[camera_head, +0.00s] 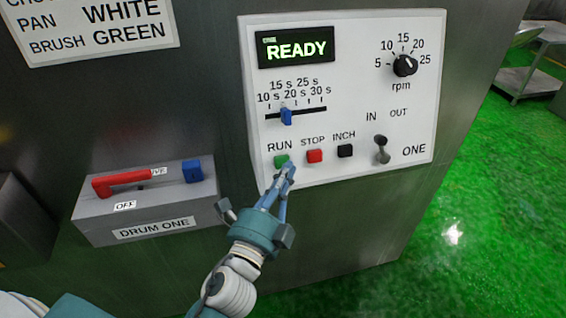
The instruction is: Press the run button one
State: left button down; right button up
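The green run button (281,160) sits under the word RUN on the white control panel (350,90) marked ONE. My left gripper (288,168) is at the panel's lower left, its fingertips together just below and right of the green button. I cannot tell whether they touch it. The fingers look shut with nothing between them. The panel's display (295,48) reads READY. My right gripper is not in view.
Close to the right are the red stop button (314,156), black inch button (345,151) and IN/OUT lever (381,150). A slider (286,116) and rpm knob (405,65) are above. A drum one switch box (150,205) juts out at left.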

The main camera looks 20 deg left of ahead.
pick_arm(q)
jog(key=shift+w+a, duration=0.1)
jog(key=shift+w+a+f, duration=0.15)
jog(key=shift+w, duration=0.1)
dwell(0.3)
